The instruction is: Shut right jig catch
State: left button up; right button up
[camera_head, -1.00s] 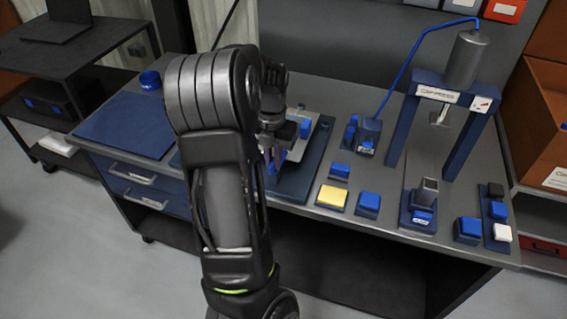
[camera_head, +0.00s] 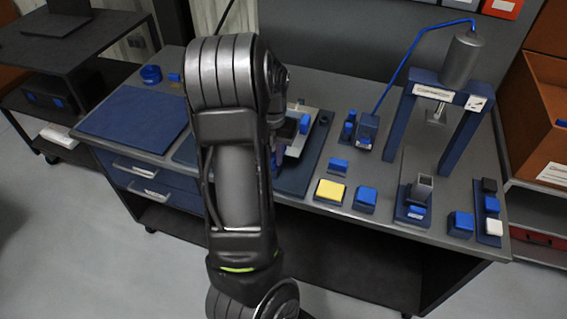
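The jig (camera_head: 310,150) is a dark blue plate with a grey block on the bench, right of my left arm. A blue piece (camera_head: 305,124) stands up at the right side of the jig's grey block; it may be the right catch, but I cannot tell whether it is open or shut. My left arm covers the left part of the jig. My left gripper (camera_head: 278,158) is mostly hidden behind the arm, low beside the grey block. Its fingers are not clear, and I cannot tell whether it touches the jig. My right gripper is not in view.
Right of the jig are a small blue block (camera_head: 338,165), a yellow pad (camera_head: 330,191), a blue button (camera_head: 365,197) and a blue valve unit (camera_head: 367,130). A press (camera_head: 461,62) stands farther right. A blue mat (camera_head: 135,123) lies clear at left.

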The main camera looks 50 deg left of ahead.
pick_arm(q)
jog(key=o, duration=0.4)
notch_tip(320, 180, up, 6)
jog(key=p, duration=0.6)
jog(key=shift+a+r, duration=0.1)
jog(key=shift+r, duration=0.95)
